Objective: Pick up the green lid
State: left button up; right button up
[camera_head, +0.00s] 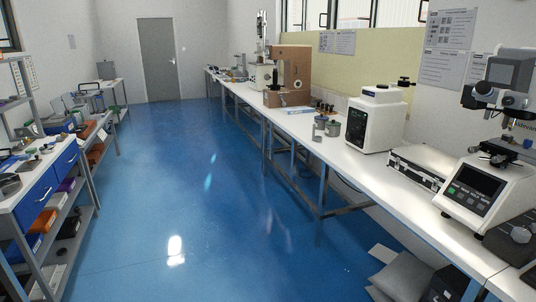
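I cannot make out a green lid with certainty in the head view. Small grey cylindrical containers (333,129) stand near the front edge of the long white bench on the right. Their tops are too small to tell in colour. Small items lie on the left workbench, also too small to tell apart. Neither of my grippers is in view.
The long white bench (346,157) along the right wall carries a white tester (374,127), a silver case (423,164) and a tester with a screen (486,191). A blue-drawer workbench (38,192) stands left. The blue floor (185,185) between is clear.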

aim_at(333, 123)
jog(key=i, duration=2.25)
jog(key=i+j+z, duration=0.1)
jog(key=i+z, duration=0.2)
jog(key=i, duration=0.25)
jog(key=i+j+z, duration=0.3)
jog(key=i, duration=0.25)
jog(key=i+j+z, duration=0.25)
jog(key=i, duration=0.3)
